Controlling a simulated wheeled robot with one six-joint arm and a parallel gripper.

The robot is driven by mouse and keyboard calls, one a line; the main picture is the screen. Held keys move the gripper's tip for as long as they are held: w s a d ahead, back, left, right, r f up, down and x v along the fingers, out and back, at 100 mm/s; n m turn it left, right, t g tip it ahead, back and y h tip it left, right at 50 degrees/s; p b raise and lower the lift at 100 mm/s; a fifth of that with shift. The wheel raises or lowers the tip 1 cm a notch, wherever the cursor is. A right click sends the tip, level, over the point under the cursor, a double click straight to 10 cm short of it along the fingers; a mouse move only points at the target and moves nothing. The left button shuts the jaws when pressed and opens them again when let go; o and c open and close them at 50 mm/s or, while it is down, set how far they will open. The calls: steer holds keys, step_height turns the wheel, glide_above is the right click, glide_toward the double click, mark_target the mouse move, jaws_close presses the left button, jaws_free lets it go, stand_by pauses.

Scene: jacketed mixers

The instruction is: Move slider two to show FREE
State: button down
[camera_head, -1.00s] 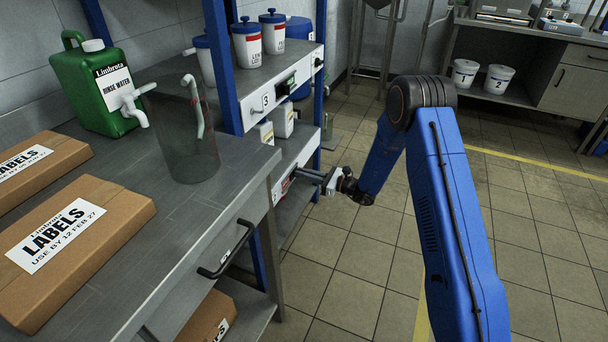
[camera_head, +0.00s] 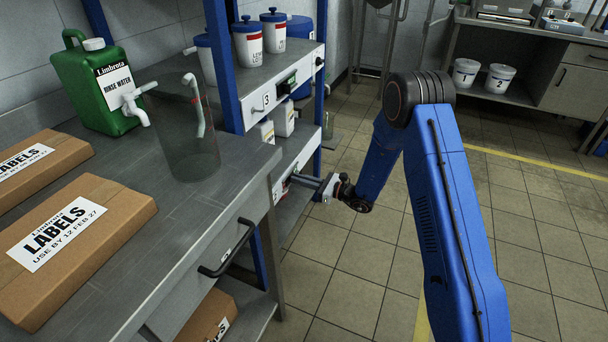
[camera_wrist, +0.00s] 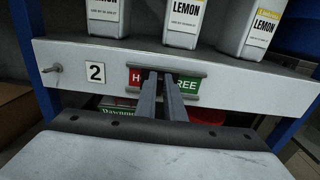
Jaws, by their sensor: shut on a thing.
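Slider two (camera_wrist: 189,86) is on the front edge of a shelf in the wrist view, right of the white plate marked 2 (camera_wrist: 95,73). A red part with the letter H shows on the left of its window, and a green part reading REE on the right. My gripper (camera_wrist: 160,76) is shut at the middle of the slider, and its fingers hide the part they hold and some of the lettering. In the head view my gripper (camera_head: 302,181) reaches the lower shelf edge from the right. The slider is too small to read there.
Lemon containers (camera_wrist: 183,22) stand on the shelf just above the slider. A keyed lock (camera_wrist: 52,69) is left of the plate. In the head view, a blue shelf post (camera_head: 224,75) and a bench with a drawer handle (camera_head: 228,250) are close by. Floor (camera_head: 335,250) right of the bench is clear.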

steer(key=shift+s+a, duration=0.2)
steer(key=shift+s, duration=0.4)
steer(key=shift+s+a, duration=0.2)
steer(key=shift+s, duration=0.4)
steer(key=c, duration=1.8)
jaws_free()
steer(key=shift+c, duration=0.2)
steer(key=shift+d, duration=0.1)
steer(key=v, duration=1.7)
steer(key=shift+s+d, duration=0.1)
